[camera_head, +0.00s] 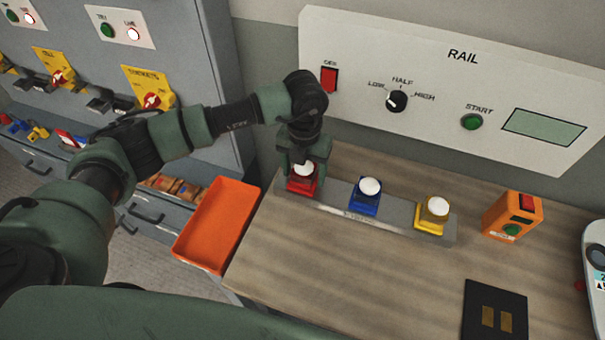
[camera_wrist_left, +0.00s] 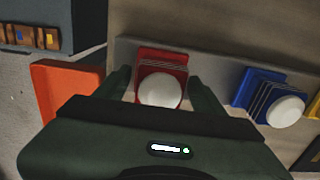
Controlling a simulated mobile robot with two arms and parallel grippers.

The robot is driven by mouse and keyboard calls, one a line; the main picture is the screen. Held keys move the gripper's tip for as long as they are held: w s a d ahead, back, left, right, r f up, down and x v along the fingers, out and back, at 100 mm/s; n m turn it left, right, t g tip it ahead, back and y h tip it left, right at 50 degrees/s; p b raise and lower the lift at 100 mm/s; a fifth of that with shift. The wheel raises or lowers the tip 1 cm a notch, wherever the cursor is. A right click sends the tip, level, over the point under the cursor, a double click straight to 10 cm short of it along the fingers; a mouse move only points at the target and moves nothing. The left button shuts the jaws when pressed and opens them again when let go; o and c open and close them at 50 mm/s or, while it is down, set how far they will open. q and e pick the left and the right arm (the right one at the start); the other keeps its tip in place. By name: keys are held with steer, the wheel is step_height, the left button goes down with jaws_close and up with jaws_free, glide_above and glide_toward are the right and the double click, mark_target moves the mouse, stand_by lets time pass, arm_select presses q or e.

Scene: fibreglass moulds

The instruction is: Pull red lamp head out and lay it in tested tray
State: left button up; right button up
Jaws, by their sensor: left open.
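The red lamp head (camera_head: 303,183), with a round white lens, sits at the left end of a grey rail (camera_head: 335,209). It also shows in the left wrist view (camera_wrist_left: 162,60). My left gripper (camera_head: 304,168) is over it from above, open, with one finger on each side of the red body. The fingers stand apart from it in the left wrist view. The orange tray (camera_head: 217,224) lies to the left of the rail and looks empty; whether it is the tested tray is not marked. My right gripper is not in view.
A blue lamp head (camera_head: 366,196) and a yellow lamp head (camera_head: 433,214) stand further right on the rail. An orange box (camera_head: 512,215) with red and green buttons is right of them. A black pad (camera_head: 495,312) lies in front. The wood tabletop (camera_head: 370,270) between is clear.

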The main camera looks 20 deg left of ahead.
arm_select(q)
jaws_close()
steer(key=shift+r, duration=0.1)
steer(key=shift+r, duration=0.1)
steer(key=shift+r+p, duration=1.7)
steer(key=shift+r, duration=1.15)
